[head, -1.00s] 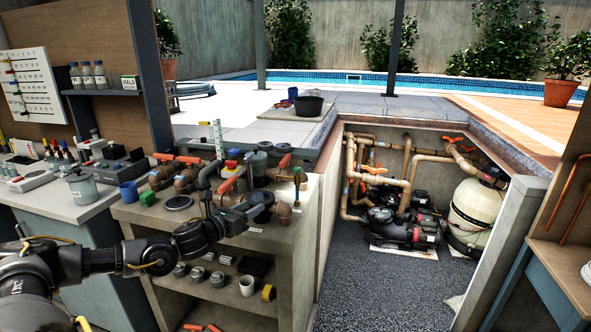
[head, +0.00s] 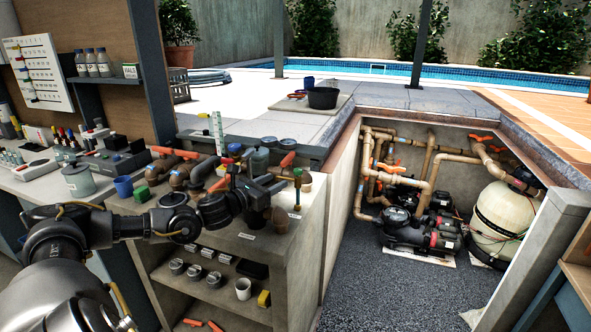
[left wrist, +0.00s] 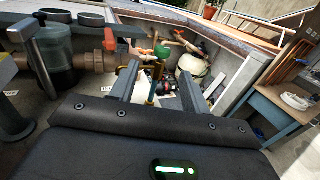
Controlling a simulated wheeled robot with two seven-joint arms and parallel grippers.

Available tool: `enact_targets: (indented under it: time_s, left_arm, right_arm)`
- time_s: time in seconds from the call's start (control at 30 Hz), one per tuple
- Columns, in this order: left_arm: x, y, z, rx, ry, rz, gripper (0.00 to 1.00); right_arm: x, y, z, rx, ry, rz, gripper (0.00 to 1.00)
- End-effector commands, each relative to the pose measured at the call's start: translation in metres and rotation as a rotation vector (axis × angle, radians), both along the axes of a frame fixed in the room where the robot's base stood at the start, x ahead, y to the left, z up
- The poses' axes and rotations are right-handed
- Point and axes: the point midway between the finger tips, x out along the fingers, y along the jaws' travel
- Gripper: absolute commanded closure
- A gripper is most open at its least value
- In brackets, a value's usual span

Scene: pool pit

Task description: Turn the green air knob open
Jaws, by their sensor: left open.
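The small green knob (head: 298,172) sits on a thin upright brass stem at the right end of the pipework on the counter. In the left wrist view the green knob (left wrist: 161,52) shows ahead, between the lines of my two fingers and beyond their tips. My left gripper (head: 272,186) is open, just left of the knob in the head view, with its fingers pointing toward it. In the left wrist view my left gripper (left wrist: 160,80) holds nothing, and I see no contact with the knob. My right gripper is in neither view.
A dark clear-walled strainer (left wrist: 55,55) stands close on the left in the wrist view. The pump pit (head: 350,270) lies to the right.

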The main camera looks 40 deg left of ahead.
Motion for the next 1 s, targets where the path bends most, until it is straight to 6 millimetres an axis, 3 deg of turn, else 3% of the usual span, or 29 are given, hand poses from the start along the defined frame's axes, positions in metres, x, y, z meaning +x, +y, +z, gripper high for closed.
enact_targets:
  time_s: [0.13,0.53,0.7,1.0]
  left_arm:
    - [0.022,-0.004,0.006,-0.008,-0.009,-0.004,0.53]
    - [0.087,-0.006,0.004,-0.004,-0.003,0.001,0.53]
    - [0.099,-0.006,0.002,-0.003,-0.002,0.001,0.53]
    - [0.101,-0.005,0.001,-0.002,-0.001,0.001,0.53]
  right_arm:
    - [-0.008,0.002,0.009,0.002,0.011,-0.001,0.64]
    - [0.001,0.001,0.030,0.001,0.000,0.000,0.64]
    - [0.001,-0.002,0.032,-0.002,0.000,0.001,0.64]
    - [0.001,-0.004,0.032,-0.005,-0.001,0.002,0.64]
